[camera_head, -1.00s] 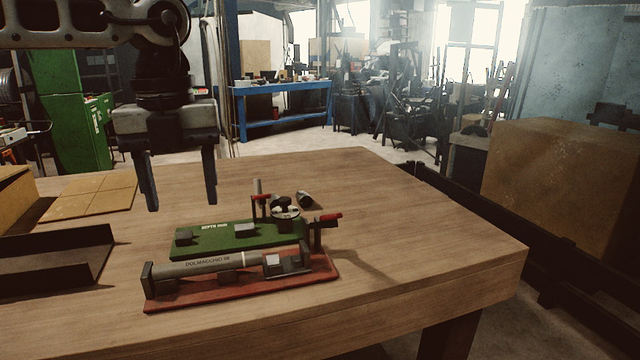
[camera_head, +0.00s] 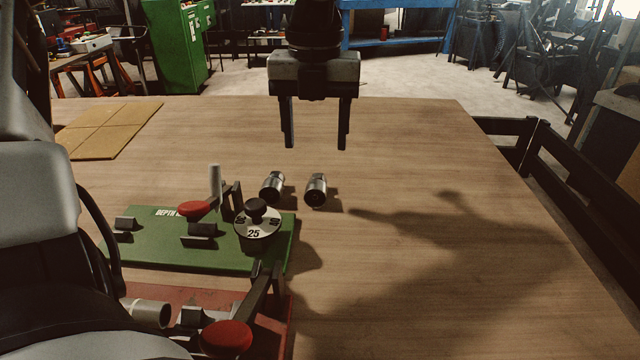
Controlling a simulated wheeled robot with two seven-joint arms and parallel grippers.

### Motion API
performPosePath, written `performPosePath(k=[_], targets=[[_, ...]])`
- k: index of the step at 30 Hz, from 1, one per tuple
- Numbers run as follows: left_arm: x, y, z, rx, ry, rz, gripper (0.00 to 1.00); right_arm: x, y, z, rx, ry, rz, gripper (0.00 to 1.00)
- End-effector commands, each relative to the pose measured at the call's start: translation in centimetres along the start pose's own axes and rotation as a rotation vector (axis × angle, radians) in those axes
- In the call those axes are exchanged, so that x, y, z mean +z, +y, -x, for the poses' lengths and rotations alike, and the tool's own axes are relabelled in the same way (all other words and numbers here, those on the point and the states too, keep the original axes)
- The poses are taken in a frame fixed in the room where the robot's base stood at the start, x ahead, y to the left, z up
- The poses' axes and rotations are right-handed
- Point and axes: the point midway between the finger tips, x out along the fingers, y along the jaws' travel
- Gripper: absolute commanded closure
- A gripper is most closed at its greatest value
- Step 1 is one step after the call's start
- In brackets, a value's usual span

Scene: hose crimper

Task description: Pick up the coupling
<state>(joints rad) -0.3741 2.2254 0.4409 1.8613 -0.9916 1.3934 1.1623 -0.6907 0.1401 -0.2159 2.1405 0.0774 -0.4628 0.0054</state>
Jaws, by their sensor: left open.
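Two short metal couplings lie on the wooden table (camera_head: 430,160) behind the green fixture. One coupling (camera_head: 272,186) is on the left, and the other coupling (camera_head: 316,189) is just right of it; they are apart. My left gripper (camera_head: 316,148) points down with its two fingers spread and nothing between them. In the picture it hangs above the couplings, clear of them. My right gripper is not in view.
A red board (camera_head: 280,310) with a grey hose (camera_head: 150,313) is partly hidden by my arm. The table's right side is clear. Cardboard (camera_head: 108,130) lies back left.

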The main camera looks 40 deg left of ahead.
Motion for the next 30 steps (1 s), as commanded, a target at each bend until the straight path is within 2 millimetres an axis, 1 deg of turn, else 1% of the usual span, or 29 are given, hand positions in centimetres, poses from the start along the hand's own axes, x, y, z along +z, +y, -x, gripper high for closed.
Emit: performPosePath(k=[1,3,6,11,16,19,23,29,30], targets=[[-0.1,0.0,-1.1,0.000,0.005,0.000,0.43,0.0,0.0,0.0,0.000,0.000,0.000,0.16],[0.0,0.0,-2.2,0.001,0.003,0.000,0.43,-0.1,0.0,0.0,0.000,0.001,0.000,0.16],[0.0,0.0,-3.2,0.000,0.002,0.000,0.43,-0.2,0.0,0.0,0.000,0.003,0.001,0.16],[0.0,0.0,-4.1,0.000,0.003,0.001,0.43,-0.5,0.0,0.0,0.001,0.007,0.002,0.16],[0.0,0.2,-6.5,0.002,0.007,0.001,0.43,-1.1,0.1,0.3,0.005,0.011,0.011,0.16],[0.0,0.2,-8.0,0.002,0.003,0.001,0.43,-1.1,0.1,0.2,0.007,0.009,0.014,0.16],[0.1,0.2,-8.8,-0.001,0.001,0.003,0.43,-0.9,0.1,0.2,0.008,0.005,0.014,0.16],[0.1,0.2,-8.8,-0.001,-0.001,0.002,0.43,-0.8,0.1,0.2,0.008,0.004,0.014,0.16],[0.1,0.2,-8.8,-0.001,-0.001,0.002,0.51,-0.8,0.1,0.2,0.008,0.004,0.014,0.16]])
